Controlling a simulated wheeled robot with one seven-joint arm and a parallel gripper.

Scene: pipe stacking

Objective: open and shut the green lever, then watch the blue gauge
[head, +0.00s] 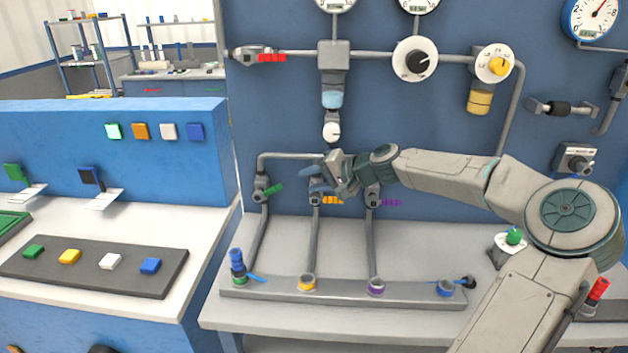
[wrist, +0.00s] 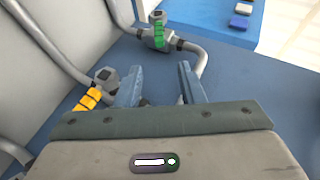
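The green lever (head: 273,189) sits on a grey pipe valve at the left of the blue panel. It points right and slightly up, across the upright pipe. In the wrist view the green lever (wrist: 159,30) lies beyond the fingertips, and nothing touches it. My gripper (head: 316,178) is just right of it in the head view. The wrist view shows my gripper (wrist: 160,85) open, with a clear gap between its blue-grey fingers. The blue gauge (head: 592,17), a white dial with a blue rim and red needle, is at the top right; its top edge is cut off.
The yellow lever (wrist: 88,98) is close beside the left finger in the wrist view. The purple lever (head: 391,203) is farther right in the head view. Pipes rise from a grey base (head: 340,291) below. A blue button console (head: 90,145) stands left.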

